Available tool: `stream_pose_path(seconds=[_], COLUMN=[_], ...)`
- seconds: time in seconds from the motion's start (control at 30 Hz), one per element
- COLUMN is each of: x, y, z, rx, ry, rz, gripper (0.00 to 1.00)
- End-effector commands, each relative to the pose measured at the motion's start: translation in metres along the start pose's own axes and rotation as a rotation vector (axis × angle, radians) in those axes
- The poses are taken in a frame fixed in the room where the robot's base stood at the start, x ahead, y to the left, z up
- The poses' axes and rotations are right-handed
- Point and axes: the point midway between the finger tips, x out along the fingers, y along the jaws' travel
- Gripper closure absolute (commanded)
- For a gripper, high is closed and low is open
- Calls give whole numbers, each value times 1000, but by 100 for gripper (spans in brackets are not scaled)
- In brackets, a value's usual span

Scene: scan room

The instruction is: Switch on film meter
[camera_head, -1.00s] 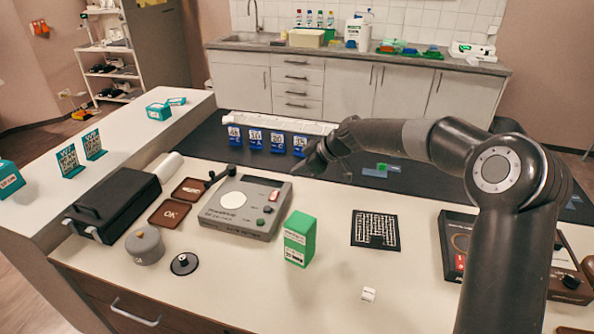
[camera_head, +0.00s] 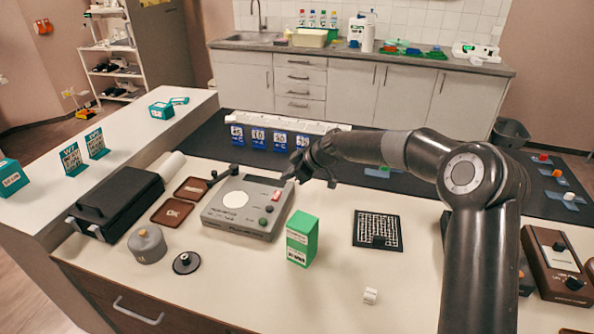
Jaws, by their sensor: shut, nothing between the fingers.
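The film meter looks to be the grey, flat device (camera_head: 222,213) on the white counter. It has a white round disc (camera_head: 235,199), dark and green knobs, and a small red switch (camera_head: 277,194) in a pale surround near its right rear edge. A black lever lies at its rear left. My gripper (camera_head: 289,179) is shut and empty, fingertips pointing down-left, just behind and right of the red switch. They look close to the switch, but I cannot tell whether they touch it. The switch's position is too small to read.
A green and white box (camera_head: 301,238) stands just right of the meter. A black case (camera_head: 115,203), brown trays (camera_head: 172,212) and a grey round pot (camera_head: 147,244) are to its left. A black grid plate (camera_head: 377,230) and brown device (camera_head: 556,263) lie right. The front counter is mostly clear.

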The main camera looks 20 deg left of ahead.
Motion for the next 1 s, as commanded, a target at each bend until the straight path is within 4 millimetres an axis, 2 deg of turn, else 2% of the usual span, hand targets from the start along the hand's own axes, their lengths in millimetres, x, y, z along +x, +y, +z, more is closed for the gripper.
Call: stream_pose_path(seconds=[0.03, 0.13, 0.33, 1.0], x=[13, 33, 52, 64], y=[-1, -1, 0, 3], z=[-1, -1, 20, 32], rx=[-1, 0, 2, 39], ry=[0, 0, 0, 2], rz=[-3, -2, 0, -36], gripper=[100, 100, 100, 100])
